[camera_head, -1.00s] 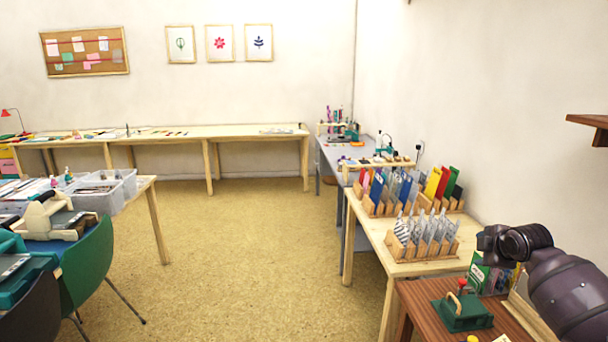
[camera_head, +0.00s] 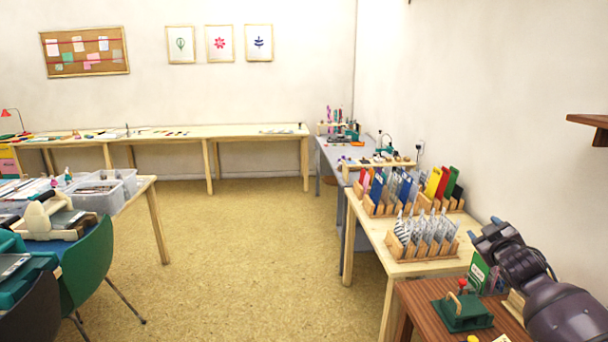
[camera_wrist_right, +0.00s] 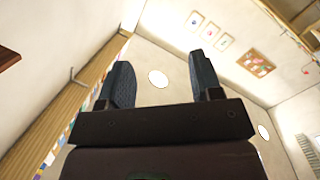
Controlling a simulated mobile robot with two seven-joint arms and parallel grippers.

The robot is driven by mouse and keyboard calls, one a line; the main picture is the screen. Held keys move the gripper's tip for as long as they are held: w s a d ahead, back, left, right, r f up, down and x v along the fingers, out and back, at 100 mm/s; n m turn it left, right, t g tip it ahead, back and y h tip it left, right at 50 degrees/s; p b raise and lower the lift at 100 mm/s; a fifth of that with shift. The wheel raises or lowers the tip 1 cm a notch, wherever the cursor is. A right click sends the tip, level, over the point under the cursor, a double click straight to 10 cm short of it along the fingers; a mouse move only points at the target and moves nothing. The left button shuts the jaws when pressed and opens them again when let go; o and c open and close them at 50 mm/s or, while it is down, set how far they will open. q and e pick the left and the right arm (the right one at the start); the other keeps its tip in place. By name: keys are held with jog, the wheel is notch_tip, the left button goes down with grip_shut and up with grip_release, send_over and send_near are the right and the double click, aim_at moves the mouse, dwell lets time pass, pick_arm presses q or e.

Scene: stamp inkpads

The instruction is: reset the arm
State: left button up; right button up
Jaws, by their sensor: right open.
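My right gripper (camera_head: 484,232) is at the right of the head view, raised above the brown wooden table and pointing up and to the left. In the right wrist view its two dark fingers (camera_wrist_right: 164,84) stand apart with nothing between them. Behind them that view shows walls, ceiling and round lights. My left gripper is not in the head view.
The brown table (camera_head: 417,293) below the right arm holds a green stamping tool (camera_head: 464,313) with a red knob. A pale wooden table (camera_head: 378,229) with racks of colourful packets (camera_head: 421,236) stands beyond it. The middle floor (camera_head: 240,250) is clear.

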jog(key=s+a+f+m+g+y, duration=0.15)
jog(key=s+a+f, duration=0.35)
jog(key=s+f, duration=0.55)
jog(key=s+a+f+g+y, duration=0.15)
jog(key=s+a+f, duration=0.35)
jog(key=s+f, duration=0.55)
jog(key=s+a+f+m+g, duration=0.1)
jog(key=s+a+f, duration=0.3)
jog(key=s, duration=0.6)
jog(key=s+a+f+m+g+h, duration=0.1)
jog(key=s+a+f+m, duration=0.2)
jog(key=s, duration=0.8)
jog(key=shift+a+f+g, duration=0.3)
jog(key=shift+a+f, duration=0.1)
jog(key=shift+f, duration=0.3)
